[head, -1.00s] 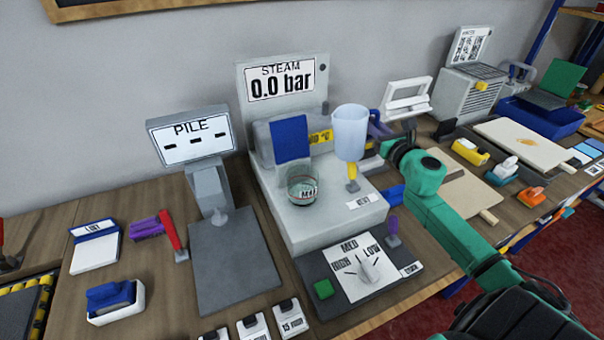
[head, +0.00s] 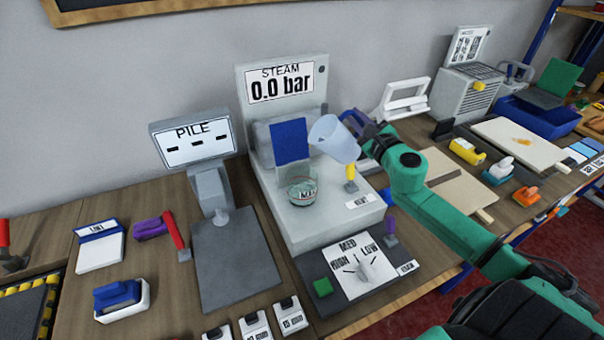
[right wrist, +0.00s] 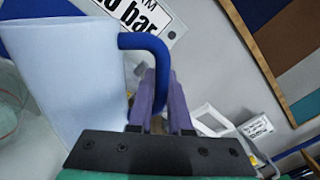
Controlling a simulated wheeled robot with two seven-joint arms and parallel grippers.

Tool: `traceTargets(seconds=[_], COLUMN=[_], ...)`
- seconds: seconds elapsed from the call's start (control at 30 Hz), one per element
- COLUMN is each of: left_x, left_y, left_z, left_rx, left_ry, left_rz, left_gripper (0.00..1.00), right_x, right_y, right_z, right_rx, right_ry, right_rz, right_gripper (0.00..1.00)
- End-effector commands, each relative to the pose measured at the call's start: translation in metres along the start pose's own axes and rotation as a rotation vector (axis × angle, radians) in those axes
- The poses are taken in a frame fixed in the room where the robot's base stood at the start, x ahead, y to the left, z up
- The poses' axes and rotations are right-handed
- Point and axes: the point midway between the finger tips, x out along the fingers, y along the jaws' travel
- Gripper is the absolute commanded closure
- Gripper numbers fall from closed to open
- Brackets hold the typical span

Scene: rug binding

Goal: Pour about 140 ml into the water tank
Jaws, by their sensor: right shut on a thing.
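The translucent pale-blue jug (head: 334,140) is held in the air, tilted with its mouth to the left. It also shows in the right wrist view (right wrist: 62,85). My right gripper (head: 364,134) is shut on the jug's blue handle (right wrist: 152,62), with its purple fingers around it. The water tank (head: 302,192) is a clear, round, greenish vessel with a MAX label, set in the grey steam station's top. It is below and left of the jug. No stream of water is visible between them, and the level in each cannot be told. My left gripper is out of view.
The steam station's display (head: 280,84) reads 0.0 bar. A blue panel (head: 290,141) stands just behind the tank. The PILE display (head: 192,136) is to the left, and a dial panel (head: 362,272) is in front.

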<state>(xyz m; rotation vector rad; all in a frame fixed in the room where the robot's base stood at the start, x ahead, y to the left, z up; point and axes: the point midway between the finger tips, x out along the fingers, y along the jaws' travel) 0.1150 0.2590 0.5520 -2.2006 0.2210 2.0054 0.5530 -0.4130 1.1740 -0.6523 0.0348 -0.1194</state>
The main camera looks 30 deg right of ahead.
Motion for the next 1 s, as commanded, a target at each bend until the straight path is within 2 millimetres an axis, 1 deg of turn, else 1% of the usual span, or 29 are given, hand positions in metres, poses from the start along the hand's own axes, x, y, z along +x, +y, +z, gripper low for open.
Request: traceTargets(seconds=[0.3,1.0], left_x=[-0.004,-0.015], left_y=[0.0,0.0], left_z=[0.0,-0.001], left_rx=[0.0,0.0], left_ry=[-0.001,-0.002], left_rz=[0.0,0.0], left_gripper=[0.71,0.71], right_x=[0.0,0.0], right_y=[0.001,-0.003], right_z=[0.01,0.024], right_rx=[-0.12,-0.236], right_ry=[-0.004,-0.004], right_rz=[-0.001,-0.001], right_gripper=[1.0,1.0])
